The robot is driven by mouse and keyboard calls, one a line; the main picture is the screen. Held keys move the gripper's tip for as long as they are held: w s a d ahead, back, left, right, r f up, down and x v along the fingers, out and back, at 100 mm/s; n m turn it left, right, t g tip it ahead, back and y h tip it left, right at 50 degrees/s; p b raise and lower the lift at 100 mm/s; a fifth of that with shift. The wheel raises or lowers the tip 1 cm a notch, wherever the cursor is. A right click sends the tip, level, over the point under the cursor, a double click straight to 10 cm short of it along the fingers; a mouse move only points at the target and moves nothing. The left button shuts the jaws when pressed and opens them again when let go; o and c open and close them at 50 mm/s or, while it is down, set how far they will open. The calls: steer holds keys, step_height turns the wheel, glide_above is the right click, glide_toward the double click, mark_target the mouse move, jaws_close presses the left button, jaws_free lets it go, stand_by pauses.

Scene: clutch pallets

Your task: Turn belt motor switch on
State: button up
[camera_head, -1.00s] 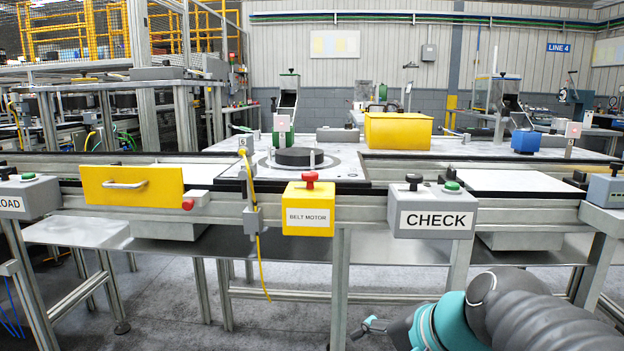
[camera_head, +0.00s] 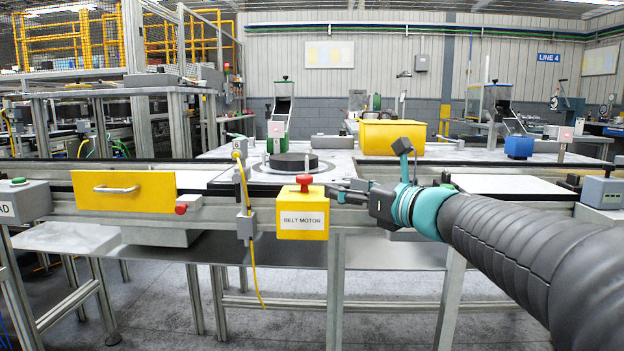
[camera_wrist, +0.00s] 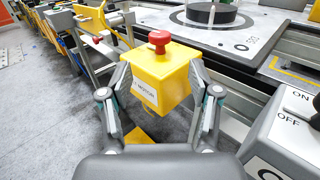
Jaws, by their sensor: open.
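The yellow belt motor box (camera_head: 302,220) hangs on the front rail of the line, with its label facing me. A red mushroom-shaped knob (camera_head: 305,182) stands on its top. My gripper (camera_head: 342,190) is just right of the box at about knob height, its fingers pointing left. In the wrist view the red knob (camera_wrist: 159,40) and the yellow box (camera_wrist: 160,82) appear ahead, between my open fingers (camera_wrist: 158,74). The jaws hold nothing. I cannot tell whether the fingertips touch the box.
A grey box with an ON/OFF switch (camera_wrist: 288,118) is close on the right in the wrist view; my arm hides it in the head view. A black disc (camera_head: 293,161) lies behind.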

mark_target(310, 179)
steer(key=p+x, duration=0.1)
steer(key=x, duration=1)
steer(key=shift+w+a, duration=0.1)
steer(key=shift+a, duration=0.1)
steer(key=c, duration=1.1)
